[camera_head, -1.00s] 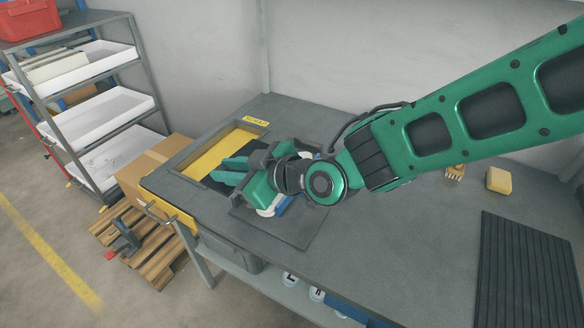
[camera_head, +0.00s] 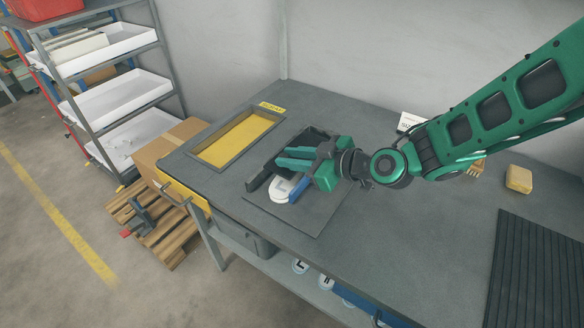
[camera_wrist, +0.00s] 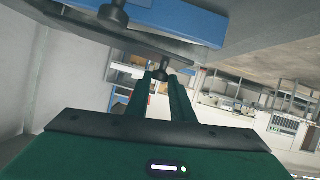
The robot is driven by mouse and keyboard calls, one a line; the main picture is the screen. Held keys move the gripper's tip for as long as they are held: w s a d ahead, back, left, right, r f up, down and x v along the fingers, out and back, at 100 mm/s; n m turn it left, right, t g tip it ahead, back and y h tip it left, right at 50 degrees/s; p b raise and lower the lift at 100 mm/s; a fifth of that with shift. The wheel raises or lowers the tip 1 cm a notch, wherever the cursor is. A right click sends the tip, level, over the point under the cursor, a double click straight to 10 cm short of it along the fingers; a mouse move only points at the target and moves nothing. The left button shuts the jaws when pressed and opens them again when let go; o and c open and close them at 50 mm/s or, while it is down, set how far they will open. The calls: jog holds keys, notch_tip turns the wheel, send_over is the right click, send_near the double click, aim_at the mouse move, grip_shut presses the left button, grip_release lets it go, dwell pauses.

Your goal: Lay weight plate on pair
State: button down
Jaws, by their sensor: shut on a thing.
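My gripper (camera_head: 282,160) reaches left over the bench, its green fingers close together. In the wrist view, my gripper (camera_wrist: 163,76) is shut on a dark knob (camera_wrist: 162,68), which seems to belong to the dark weight plate (camera_wrist: 135,45) above it in that picture. In the head view a dark piece (camera_head: 260,179), probably part of the plate, shows by the fingertips. The pair, a white piece (camera_head: 281,191) beside a blue one (camera_head: 298,190), lies below the fingers, partly covered. Whether the plate touches the pair cannot be told.
A yellow-floored recess (camera_head: 238,140) lies left of my gripper. A dark mat (camera_head: 310,220) lies around the pair. A yellow block (camera_head: 519,179) and a ribbed black mat (camera_head: 540,270) are at the right. The bench between is clear. A shelf rack (camera_head: 165,60) stands at the left.

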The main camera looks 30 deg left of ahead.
jog(key=shift+f, duration=1.95)
jog(key=c, duration=1.5)
grip_release()
jog(key=shift+c, duration=0.2)
jog(key=shift+d, duration=0.1)
jog(key=v, duration=1.2)
